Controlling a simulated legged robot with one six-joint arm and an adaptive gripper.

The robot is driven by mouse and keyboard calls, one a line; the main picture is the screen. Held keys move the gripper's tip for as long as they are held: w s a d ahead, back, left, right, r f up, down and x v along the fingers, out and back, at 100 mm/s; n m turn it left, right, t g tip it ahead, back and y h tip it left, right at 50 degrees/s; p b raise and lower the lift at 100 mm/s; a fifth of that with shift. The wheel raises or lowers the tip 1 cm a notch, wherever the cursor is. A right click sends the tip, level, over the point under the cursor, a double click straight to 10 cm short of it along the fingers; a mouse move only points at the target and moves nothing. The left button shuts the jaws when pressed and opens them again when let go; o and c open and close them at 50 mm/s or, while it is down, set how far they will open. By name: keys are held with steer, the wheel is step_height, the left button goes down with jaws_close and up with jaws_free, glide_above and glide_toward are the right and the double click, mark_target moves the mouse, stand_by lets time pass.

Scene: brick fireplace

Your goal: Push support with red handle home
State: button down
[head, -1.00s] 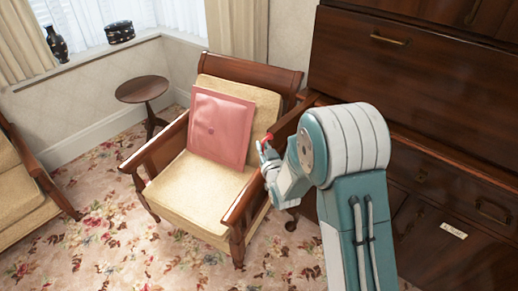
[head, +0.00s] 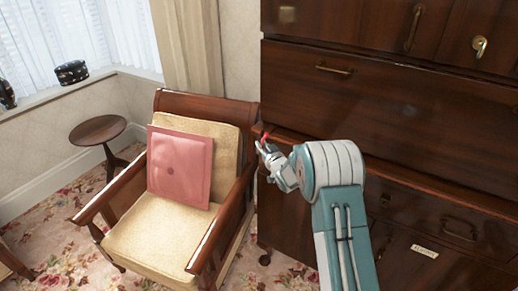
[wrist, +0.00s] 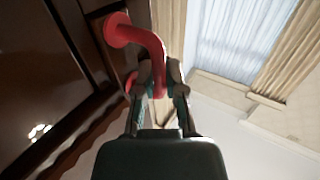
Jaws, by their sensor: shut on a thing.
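The red handle (wrist: 150,42) is a bent bar with a round base fixed to dark wood in the wrist view. In the head view, only a bit of the red handle (head: 265,139) shows, at the left edge of the dark wooden cabinet (head: 395,115). My gripper (wrist: 159,88) is shut on the red handle, with one finger on each side of the bar. In the head view, my gripper (head: 268,149) is small and partly covers the handle. The support itself is hard to make out, and I cannot tell how far it stands out.
A wooden armchair (head: 160,240) with a pink cushion (head: 180,168) stands close to the left of my gripper. A small round table (head: 98,130) is by the window wall. Floral carpet (head: 60,190) shows on the floor at the left.

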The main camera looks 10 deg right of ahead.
steer(key=shift+w+d+r, duration=0.15)
steer(key=shift+w+d, duration=0.1)
steer(key=shift+d, duration=0.05)
steer(key=shift+a, duration=0.15)
steer(key=c, duration=1)
jaws_free()
steer(key=shift+w+d, duration=0.1)
steer(key=shift+d, duration=0.15)
steer(key=v, duration=1.2)
steer(key=shift+a+f, duration=0.15)
steer(key=shift+f, duration=0.05)
